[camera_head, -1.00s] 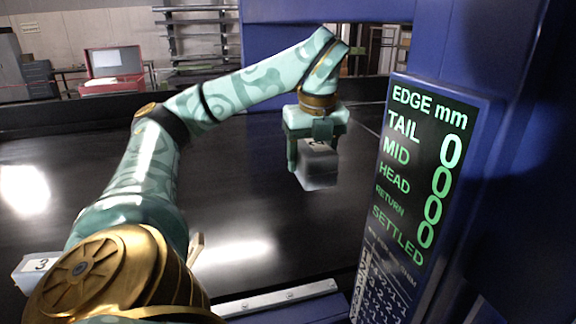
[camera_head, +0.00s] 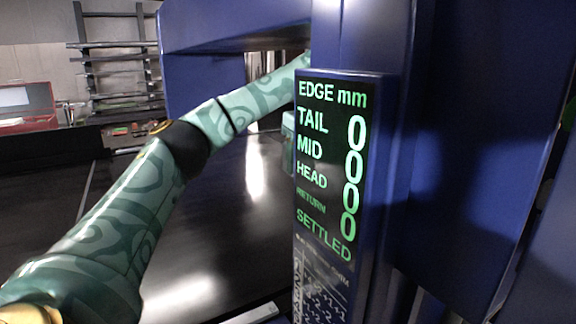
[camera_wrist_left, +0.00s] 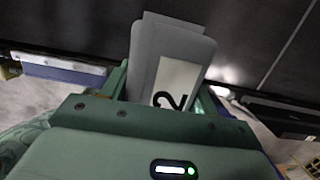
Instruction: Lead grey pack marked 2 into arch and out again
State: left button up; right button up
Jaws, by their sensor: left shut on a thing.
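In the left wrist view the grey pack (camera_wrist_left: 172,45) with a white label marked 2 sits between the fingers of my left gripper (camera_wrist_left: 162,88), which is shut on it. In the head view my left arm reaches right, under the blue arch (camera_head: 235,27). Only a sliver of the gripper (camera_head: 289,140) shows beside the display panel (camera_head: 317,230); the pack is hidden behind the panel. The panel reads EDGE mm, with zeros beside TAIL, MID and HEAD, and SETTLED below. My right gripper is out of view.
The dark belt (camera_head: 225,215) runs below the arm and under the arch. A pale rail (camera_head: 250,315) edges it at the front. The panel and the arch's near post (camera_head: 362,35) stand close on the right. A metal rack (camera_head: 115,55) and a red case (camera_head: 30,121) stand behind.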

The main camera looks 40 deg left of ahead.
pick_arm(q)
jog(key=shift+w+d+f, duration=0.1)
jog(key=shift+w+d, duration=0.05)
jog(key=shift+w, duration=0.45)
jog(key=s+a+p, duration=0.2)
jog(key=s+a, duration=0.1)
jog(key=s, duration=0.9)
jog(key=s+a+p, duration=0.2)
jog(key=s+a, duration=0.1)
jog(key=s, duration=0.8)
jog(key=s+a+p, duration=0.2)
jog(key=s+a, duration=0.2)
jog(key=s, duration=0.8)
jog(key=shift+s, duration=0.3)
jog(key=shift+a, duration=0.1)
